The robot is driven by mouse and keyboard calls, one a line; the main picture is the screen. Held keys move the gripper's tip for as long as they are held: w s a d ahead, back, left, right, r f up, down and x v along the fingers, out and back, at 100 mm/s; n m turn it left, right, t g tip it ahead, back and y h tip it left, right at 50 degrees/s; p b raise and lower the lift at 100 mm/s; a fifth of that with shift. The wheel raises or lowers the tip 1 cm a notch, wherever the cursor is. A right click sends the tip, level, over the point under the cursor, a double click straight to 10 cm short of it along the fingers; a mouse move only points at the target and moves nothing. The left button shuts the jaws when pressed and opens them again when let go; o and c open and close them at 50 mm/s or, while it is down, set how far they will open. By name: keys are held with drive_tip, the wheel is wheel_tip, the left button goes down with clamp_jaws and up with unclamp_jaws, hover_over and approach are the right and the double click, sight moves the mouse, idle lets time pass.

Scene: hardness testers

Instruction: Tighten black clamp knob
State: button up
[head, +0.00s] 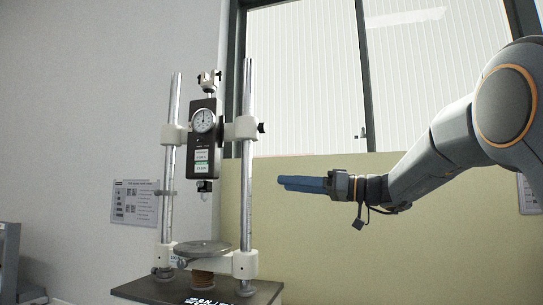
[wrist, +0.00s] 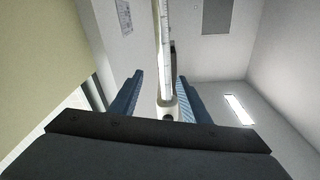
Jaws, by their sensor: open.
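The small black clamp knob (head: 262,127) sticks out on the right side of the white clamp (head: 243,129) on the right column. My gripper (head: 281,184) points left, to the right of that column and lower in the picture than the knob. It is apart from the tester. In the wrist view its two blue fingers (wrist: 160,76) are spread with nothing held.
The tester's round plate (head: 202,247) and dark base (head: 165,290) stand below. A yellowish panel (head: 340,220) and a window are behind my arm. A notice (head: 135,203) hangs on the left wall. Space between my gripper and the right column looks free.

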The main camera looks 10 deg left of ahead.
sight(265, 129)
wheel_tip(265, 129, up, 12)
drive_tip(key=n+g+y, duration=0.1)
drive_tip(key=n+y, duration=0.3)
drive_tip(key=n, duration=0.1)
drive_tip(key=p+x, duration=0.4)
drive_tip(key=x, duration=0.1)
drive_tip(key=shift+s+r, duration=0.1)
drive_tip(key=shift+r, duration=0.1)
drive_tip(key=shift+a+r+p, duration=0.2)
drive_tip(key=shift+a+p, duration=0.1)
drive_tip(key=shift+a, duration=0.45)
drive_tip(key=shift+c, duration=0.3)
drive_tip(key=c, duration=1)
